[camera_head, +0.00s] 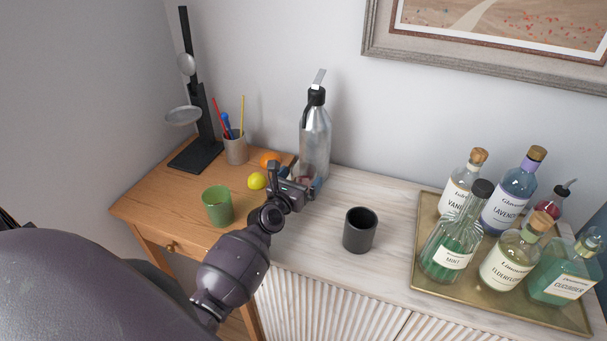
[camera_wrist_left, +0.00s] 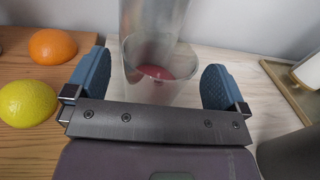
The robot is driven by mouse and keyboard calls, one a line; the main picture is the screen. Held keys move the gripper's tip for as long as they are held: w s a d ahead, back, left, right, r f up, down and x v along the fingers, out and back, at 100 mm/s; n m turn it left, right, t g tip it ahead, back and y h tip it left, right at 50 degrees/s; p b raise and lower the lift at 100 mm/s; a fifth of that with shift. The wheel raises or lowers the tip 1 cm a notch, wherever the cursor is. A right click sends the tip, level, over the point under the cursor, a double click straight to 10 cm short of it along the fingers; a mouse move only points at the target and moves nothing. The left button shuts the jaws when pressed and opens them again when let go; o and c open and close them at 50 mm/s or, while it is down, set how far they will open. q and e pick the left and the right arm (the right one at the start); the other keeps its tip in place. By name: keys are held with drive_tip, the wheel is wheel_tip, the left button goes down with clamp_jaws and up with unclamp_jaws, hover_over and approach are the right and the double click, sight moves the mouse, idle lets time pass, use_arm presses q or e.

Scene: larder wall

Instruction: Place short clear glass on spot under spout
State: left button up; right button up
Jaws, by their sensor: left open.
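A short clear glass (camera_wrist_left: 185,95) stands between the two blue fingers of my left gripper (camera_wrist_left: 156,82) in the left wrist view. The gripper is open, with a gap visible at the glass's right side. Something red shows in or through the glass; I cannot tell which. In the head view my left gripper (camera_head: 303,182) reaches to the foot of a tall metal bottle (camera_head: 316,140) with a black cap and a lever on top. The bottle stands right behind the glass (camera_wrist_left: 150,30). The gripper mostly hides the glass in the head view. My right gripper is not in view. I cannot make out a marked spot under a spout.
A yellow lemon (camera_head: 257,181) and an orange (camera_head: 269,158) lie left of the gripper. A green cup (camera_head: 217,207), pencil holder (camera_head: 236,149) and black stand (camera_head: 197,152) are further left. A dark cup (camera_head: 360,231) stands right, before a bottle tray (camera_head: 424,205).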

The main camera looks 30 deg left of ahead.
use_arm(q)
drive_tip(key=s, duration=0.6)
drive_tip(key=s+d, duration=0.1)
drive_tip(key=s, duration=0.2)
drive_tip(key=shift+s, duration=0.25)
